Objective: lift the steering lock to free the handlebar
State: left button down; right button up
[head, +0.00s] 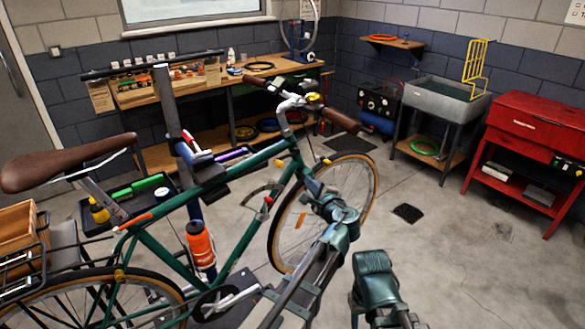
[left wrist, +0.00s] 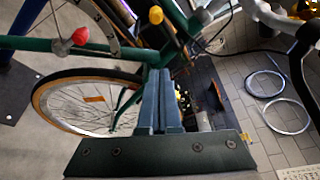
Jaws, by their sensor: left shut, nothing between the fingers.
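The green bicycle's handlebar (head: 292,98) has brown grips and stands turned above the front wheel. A small yellow-orange part on the frame near the head tube (head: 293,140) may be the steering lock; I cannot be sure. A yellow-orange rounded knob (left wrist: 155,14) on a yellow stem shows at the top of the left wrist view. My left gripper (head: 308,184) is beside the fork and front wheel, below the handlebar. In the left wrist view its blue fingers (left wrist: 160,75) are together, empty, below and apart from the knob. My right gripper's fingers do not show.
A workbench (head: 150,95) stands behind, a sink (head: 435,98) and red cabinet (head: 520,125) at right. The floor right of the wheel is mostly clear.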

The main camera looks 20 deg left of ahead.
pick_arm(q)
jog(key=b+x, duration=0.2)
jog(key=x, duration=0.8)
jog(key=s+a+r+p, duration=0.1)
jog(key=s+a+p, duration=0.1)
jog(key=s, duration=0.1)
jog(key=shift+a+r, duration=0.15)
jog(key=shift+r, duration=0.2)
jog(key=shift+r+p, duration=0.1)
jog(key=shift+p, duration=0.2)
jog(key=shift+r+m+p, duration=0.15)
jog(key=shift+m+p, duration=0.15)
jog(key=shift+r+m+g+p, duration=0.3)
jog(key=shift+r+m+p, duration=0.1)
jog(key=shift+p, duration=0.25)
